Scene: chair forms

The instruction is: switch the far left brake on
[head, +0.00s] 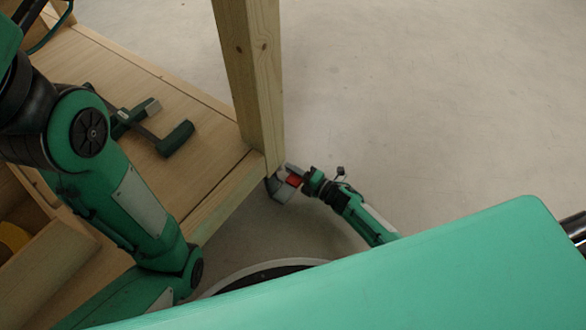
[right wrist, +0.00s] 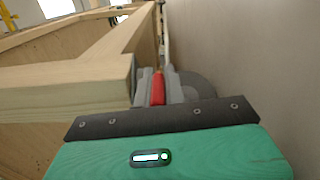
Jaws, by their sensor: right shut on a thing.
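A caster with a red brake lever (head: 294,181) sits low at the corner of the wooden cart (head: 222,197), by the foot of a wooden post (head: 250,80). My right gripper (head: 292,177) reaches it from the right and is shut on the red lever. In the right wrist view the red lever (right wrist: 158,88) shows as a narrow strip among grey parts, just beyond the dark plate of my gripper. The lever's tilt and most of the caster are hidden. My left arm crosses the left side of the head view, but its gripper is out of view.
A green and dark tool (head: 150,128), like a cordless drill, lies on the cart's wooden top. A wooden compartment with a yellow item (head: 13,237) stands at the lower left. The pale floor (head: 440,90) to the right is clear.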

